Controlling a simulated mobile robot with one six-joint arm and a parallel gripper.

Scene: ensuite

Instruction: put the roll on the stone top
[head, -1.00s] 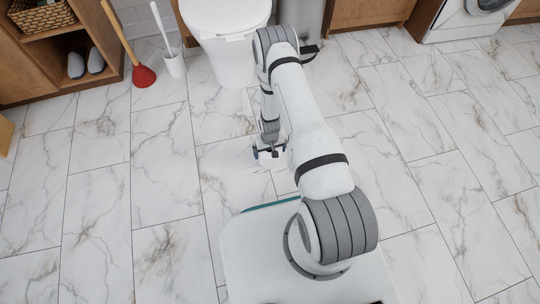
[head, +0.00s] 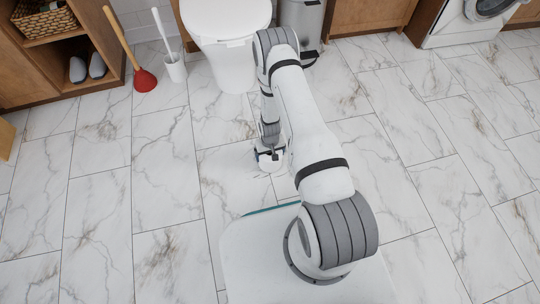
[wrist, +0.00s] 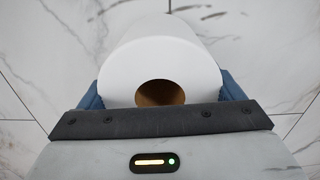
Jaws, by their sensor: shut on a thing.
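The roll (wrist: 160,60) is a white paper roll with a brown cardboard core, seen end-on in the wrist view. My gripper (wrist: 162,92) is shut on it, with a blue finger on either side. In the head view my gripper (head: 268,158) is low over the marble-look floor, in front of the toilet. There the roll is mostly hidden by my gripper and arm. I cannot make out a stone top in either view.
A white toilet (head: 228,45) stands ahead, with a grey bin (head: 302,25) to its right. A red plunger (head: 144,80), a toilet brush holder (head: 175,68) and a wooden shelf unit (head: 45,62) are at the left. A white washing machine (head: 470,25) is at the upper right. The floor around is clear.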

